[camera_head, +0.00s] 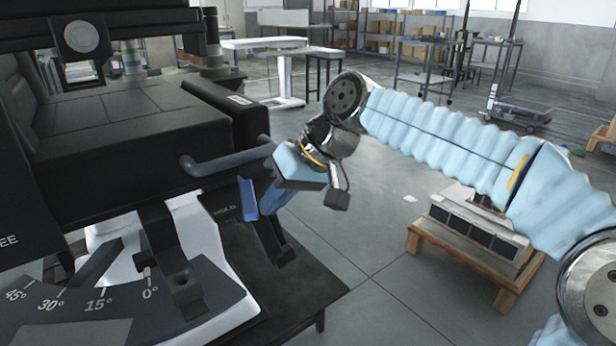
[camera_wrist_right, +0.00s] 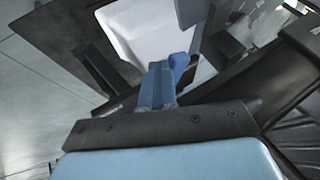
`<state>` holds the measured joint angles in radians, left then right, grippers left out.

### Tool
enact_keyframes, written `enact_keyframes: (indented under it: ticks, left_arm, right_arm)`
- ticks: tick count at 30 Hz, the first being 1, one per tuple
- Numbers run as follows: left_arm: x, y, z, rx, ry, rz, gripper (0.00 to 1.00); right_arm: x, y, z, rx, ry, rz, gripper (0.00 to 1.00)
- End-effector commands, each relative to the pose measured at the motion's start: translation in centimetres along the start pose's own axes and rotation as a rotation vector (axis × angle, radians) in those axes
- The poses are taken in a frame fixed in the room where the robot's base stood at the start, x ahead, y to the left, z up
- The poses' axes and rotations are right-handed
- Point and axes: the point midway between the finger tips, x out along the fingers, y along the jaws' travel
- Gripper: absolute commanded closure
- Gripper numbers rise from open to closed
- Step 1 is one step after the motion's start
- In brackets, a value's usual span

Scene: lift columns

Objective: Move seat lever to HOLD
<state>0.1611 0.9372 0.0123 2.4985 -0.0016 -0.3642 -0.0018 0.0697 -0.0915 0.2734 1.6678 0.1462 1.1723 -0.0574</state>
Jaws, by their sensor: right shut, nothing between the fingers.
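A blue-grey bar-shaped handle (camera_head: 228,161) sticks out from the side of the black seat unit (camera_head: 130,125), pointing right; I cannot tell whether it is the seat lever. My right gripper (camera_head: 266,208) is shut and empty, below and right of the bar's end, its fingers pointing down. A darker blue piece (camera_head: 247,201) stands close beside the fingers. In the right wrist view the shut fingers (camera_wrist_right: 158,82) lie close to that darker blue piece (camera_wrist_right: 179,65); contact is unclear. My left gripper is not in view.
An angle scale (camera_head: 90,305) marked 0° to 45° is below the seat unit. A dark table (camera_head: 275,285) stands under it. A wooden pallet (camera_head: 465,258) with a grey box is on the floor at right. Open floor lies between them.

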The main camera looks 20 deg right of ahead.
Motion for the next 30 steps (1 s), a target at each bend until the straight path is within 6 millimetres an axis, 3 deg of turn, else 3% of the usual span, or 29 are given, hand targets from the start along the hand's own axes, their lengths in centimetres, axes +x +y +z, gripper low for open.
enact_keyframes:
  ticks: [12,16,30]
  left_arm:
    - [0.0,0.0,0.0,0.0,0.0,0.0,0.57]
    - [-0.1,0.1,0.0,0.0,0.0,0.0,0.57]
    - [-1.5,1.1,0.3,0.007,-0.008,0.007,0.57]
  right_arm:
    - [0.3,-0.5,0.2,-0.007,-0.009,-0.01,1.0]
    - [-0.6,-0.5,0.1,-0.008,-0.007,-0.01,1.0]
    - [-11.3,-0.1,0.0,-0.002,0.001,-0.004,1.0]
